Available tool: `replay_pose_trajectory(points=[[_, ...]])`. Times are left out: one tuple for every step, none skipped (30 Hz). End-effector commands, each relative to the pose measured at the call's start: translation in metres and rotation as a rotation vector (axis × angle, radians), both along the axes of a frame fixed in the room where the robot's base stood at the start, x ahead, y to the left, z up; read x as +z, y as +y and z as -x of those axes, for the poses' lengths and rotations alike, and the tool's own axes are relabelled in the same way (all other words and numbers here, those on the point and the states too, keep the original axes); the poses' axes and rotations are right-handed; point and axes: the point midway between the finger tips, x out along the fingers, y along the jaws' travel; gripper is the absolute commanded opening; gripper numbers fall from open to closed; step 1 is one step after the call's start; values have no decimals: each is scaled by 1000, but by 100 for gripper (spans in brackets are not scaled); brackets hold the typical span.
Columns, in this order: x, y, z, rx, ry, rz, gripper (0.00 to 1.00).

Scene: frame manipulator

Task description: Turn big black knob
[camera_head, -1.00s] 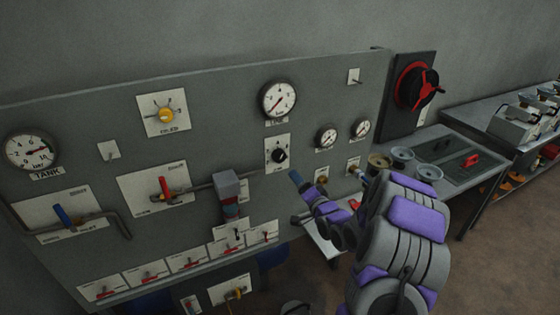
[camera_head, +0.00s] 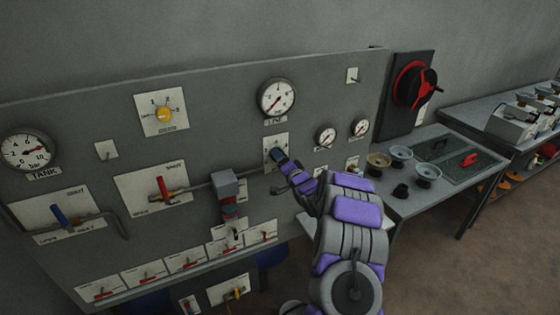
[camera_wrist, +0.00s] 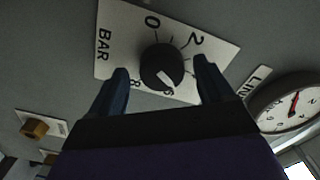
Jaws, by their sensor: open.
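The big black knob (camera_wrist: 162,68) sits on a white plate (camera_wrist: 115,40) marked BAR with a numbered scale. A white pointer mark shows on its lower part in the wrist view. My gripper (camera_wrist: 164,82) is open, with one dark blue finger on each side of the knob. I cannot tell whether the fingers touch it. In the head view, my gripper (camera_head: 277,156) is at the plate below the round LINE gauge (camera_head: 277,98), and its fingers mostly hide the knob.
A yellow knob (camera_head: 163,114), a red-handled valve (camera_head: 163,187) and a grey block (camera_head: 225,183) with a pipe are left of my gripper on the grey panel. Two small gauges (camera_head: 325,136) (camera_head: 360,127) are to the right. A table (camera_head: 405,205) with bowls stands at right.

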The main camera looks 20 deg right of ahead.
Motion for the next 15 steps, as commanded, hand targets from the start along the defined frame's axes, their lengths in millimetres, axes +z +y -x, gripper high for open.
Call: replay_pose_trajectory(points=[[0, 0, -3, 1, 1, 0, 80], [0, 1, -4, 1, 1, 0, 80], [0, 1, -5, 0, 1, -1, 80], [0, 1, -5, 0, 1, -1, 80], [0, 1, -5, 0, 1, -1, 80], [0, 1, -6, 0, 1, -1, 80], [0, 1, -6, 0, 1, -2, 80], [0, 1, -6, 0, 1, -2, 80], [0, 1, -6, 0, 1, -2, 80], [0, 1, -6, 0, 1, -1, 80], [0, 1, -5, 0, 1, -1, 80], [0, 1, -6, 0, 1, -1, 80], [0, 1, -6, 1, 1, -1, 78], [0, 1, -6, 1, 1, -1, 75], [0, 1, -6, 1, 1, -1, 71]])
